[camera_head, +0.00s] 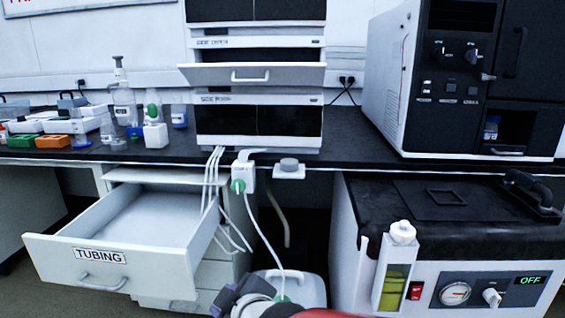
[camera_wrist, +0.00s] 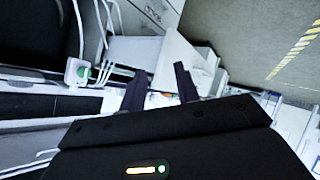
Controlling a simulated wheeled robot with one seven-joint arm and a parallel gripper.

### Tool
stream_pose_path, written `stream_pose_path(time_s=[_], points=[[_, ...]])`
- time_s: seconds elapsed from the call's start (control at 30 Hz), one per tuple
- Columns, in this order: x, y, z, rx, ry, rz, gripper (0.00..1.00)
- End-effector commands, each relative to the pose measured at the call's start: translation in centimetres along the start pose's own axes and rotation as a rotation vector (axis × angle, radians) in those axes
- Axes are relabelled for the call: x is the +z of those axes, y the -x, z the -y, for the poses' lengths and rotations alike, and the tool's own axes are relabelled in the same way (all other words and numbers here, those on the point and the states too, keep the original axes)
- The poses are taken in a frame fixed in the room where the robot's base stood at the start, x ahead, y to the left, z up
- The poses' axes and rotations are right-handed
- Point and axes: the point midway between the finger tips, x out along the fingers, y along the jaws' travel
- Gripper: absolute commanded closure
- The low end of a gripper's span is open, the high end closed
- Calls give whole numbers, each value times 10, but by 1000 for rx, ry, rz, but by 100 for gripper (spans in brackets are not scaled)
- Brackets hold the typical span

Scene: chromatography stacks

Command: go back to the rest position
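My gripper (camera_wrist: 159,84) shows in the wrist view with its two dark fingers apart and nothing held between them. In the head view my gripper (camera_head: 236,296) is low at the bottom centre, partly cut off by the frame edge, in front of a white container (camera_head: 300,283) under the bench. The drawer labelled TUBING (camera_head: 110,262) stands pulled open to the left of my gripper and looks empty. The drawer also shows in the wrist view (camera_wrist: 185,62), beyond the fingers.
The instrument stack (camera_head: 258,120) on the black bench has a tilted-out front panel (camera_head: 250,75). White tubes (camera_head: 215,180) hang from it past a white-and-green fitting (camera_head: 242,178). A pump unit (camera_head: 450,230), its display reading OFF, stands at right. Bottles (camera_head: 124,105) stand at left.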

Motion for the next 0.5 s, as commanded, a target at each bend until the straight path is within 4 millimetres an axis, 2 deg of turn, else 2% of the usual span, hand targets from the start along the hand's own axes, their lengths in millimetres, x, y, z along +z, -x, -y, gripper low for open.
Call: stream_pose_path(time_s=[0.03,0.2,0.3,0.4,0.5], points=[[13,22,-23,11,-98,47,68],[72,95,-59,49,-441,262,68],[105,140,-67,114,-639,394,68],[131,180,-67,191,-808,507,68],[149,208,-62,256,-930,590,68]])
